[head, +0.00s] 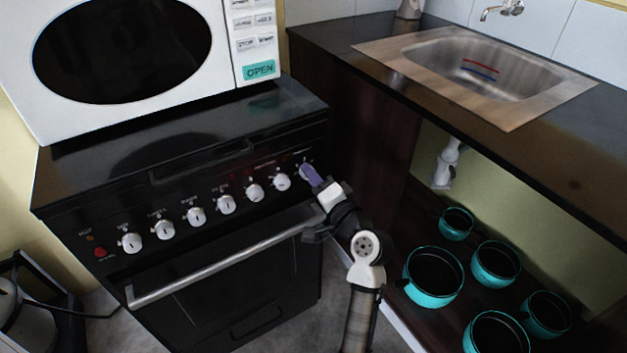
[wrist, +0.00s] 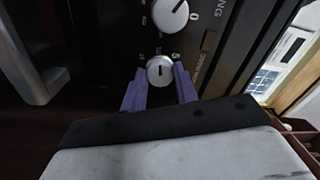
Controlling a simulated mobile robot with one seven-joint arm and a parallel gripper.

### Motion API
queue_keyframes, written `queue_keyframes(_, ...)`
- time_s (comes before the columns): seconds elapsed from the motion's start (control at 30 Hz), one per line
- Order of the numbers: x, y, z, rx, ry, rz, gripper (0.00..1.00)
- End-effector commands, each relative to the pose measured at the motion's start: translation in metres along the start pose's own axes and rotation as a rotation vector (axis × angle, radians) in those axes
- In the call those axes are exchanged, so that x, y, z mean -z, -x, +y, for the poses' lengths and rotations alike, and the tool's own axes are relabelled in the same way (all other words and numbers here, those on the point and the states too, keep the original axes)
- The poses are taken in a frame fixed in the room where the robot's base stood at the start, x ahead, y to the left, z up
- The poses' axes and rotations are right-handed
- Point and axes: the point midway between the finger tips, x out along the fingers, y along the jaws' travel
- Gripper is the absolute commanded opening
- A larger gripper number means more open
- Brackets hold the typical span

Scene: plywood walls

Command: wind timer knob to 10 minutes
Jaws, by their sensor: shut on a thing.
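The timer knob is the white knob at the right end of the stove's control row (head: 302,172), partly covered by my gripper. In the wrist view the round pale knob (wrist: 159,70) shows a short dark line on its face, and a printed 5 is at its upper right. My gripper (head: 311,173) reaches it from the right. In the wrist view its purple fingers (wrist: 160,78) lie on either side of the knob, shut on it. The exact dial setting is too small to read.
Several other white knobs (head: 227,204) line the black stove panel, above a silver oven handle (head: 225,262). A white microwave (head: 228,75) stands on the stove. A dark counter with a sink (head: 490,75) is at right, with several teal pots (head: 433,277) beneath.

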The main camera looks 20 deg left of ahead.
Motion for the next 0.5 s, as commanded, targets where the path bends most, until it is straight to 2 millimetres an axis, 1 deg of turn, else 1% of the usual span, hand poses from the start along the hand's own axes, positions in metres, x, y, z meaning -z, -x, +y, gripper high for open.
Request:
queue_keyframes(0.27,0.0001,-0.0007,-0.0016,0.003,0.002,0.000,0.07)
queue_keyframes(0.3,0.0001,-0.0008,-0.0016,0.003,0.001,0.000,0.31)
queue_keyframes(0.47,0.0000,-0.0005,-0.0011,0.002,0.001,0.000,0.51)
queue_keyframes(0.5,0.0000,-0.0005,-0.0010,0.002,0.001,0.000,0.51)
